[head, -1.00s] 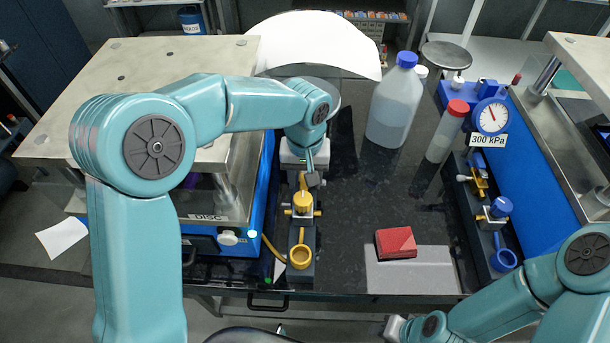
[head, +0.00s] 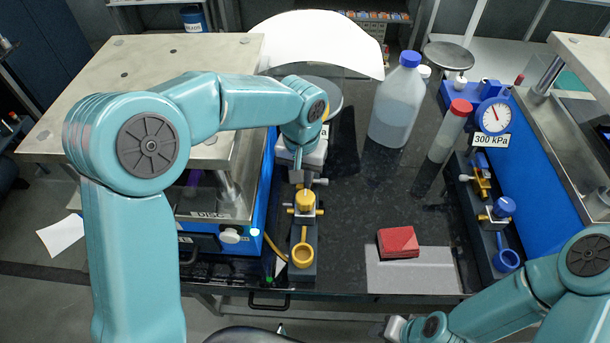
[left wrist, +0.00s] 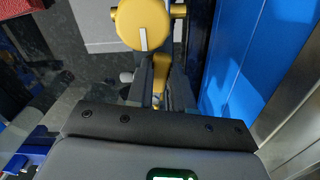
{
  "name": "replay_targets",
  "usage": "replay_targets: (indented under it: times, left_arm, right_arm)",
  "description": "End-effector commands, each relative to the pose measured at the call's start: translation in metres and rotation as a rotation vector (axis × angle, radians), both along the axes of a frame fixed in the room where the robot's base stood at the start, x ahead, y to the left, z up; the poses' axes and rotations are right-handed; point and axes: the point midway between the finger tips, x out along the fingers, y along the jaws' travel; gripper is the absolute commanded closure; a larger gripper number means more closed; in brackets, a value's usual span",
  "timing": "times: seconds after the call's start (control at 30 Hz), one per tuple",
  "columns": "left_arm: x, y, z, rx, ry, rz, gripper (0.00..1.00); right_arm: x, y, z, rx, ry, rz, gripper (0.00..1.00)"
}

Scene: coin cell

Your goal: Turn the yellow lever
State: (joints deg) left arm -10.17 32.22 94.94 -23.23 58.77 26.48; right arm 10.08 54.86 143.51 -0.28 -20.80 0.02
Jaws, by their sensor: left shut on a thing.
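The yellow lever (left wrist: 162,66) shows in the left wrist view as a short yellow bar beside a round yellow cap (left wrist: 143,25) with a white mark. My left gripper (head: 306,181) is shut on the lever; its dark fingers (left wrist: 160,78) lie at both sides of it. In the head view the lever is mostly hidden by my gripper, just behind the yellow-topped valve (head: 305,200) on the left block. A yellow ring (head: 302,255) is at that block's front. My right gripper (head: 393,328) is at the bottom edge, its fingers not visible.
A blue press (head: 262,200) stands close left of the left block. A red stack (head: 398,242) lies on a grey mat (head: 415,280). The dark counter between is clear.

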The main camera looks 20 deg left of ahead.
Motion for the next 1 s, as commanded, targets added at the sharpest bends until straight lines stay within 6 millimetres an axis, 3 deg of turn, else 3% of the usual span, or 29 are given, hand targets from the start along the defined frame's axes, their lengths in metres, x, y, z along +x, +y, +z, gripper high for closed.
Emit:
replay_targets:
  times: [0.5, 1.0]
  left_arm:
    - [0.003, 0.016, 0.001, 0.000, -0.004, -0.348, 1.00]
    - [0.005, 0.019, 0.001, 0.000, -0.006, -0.436, 1.00]
  right_arm:
    - [0.000, 0.000, 0.000, 0.000, 0.000, 0.000, 0.57]
    - [0.000, 0.000, 0.000, 0.000, 0.000, 0.000, 0.57]
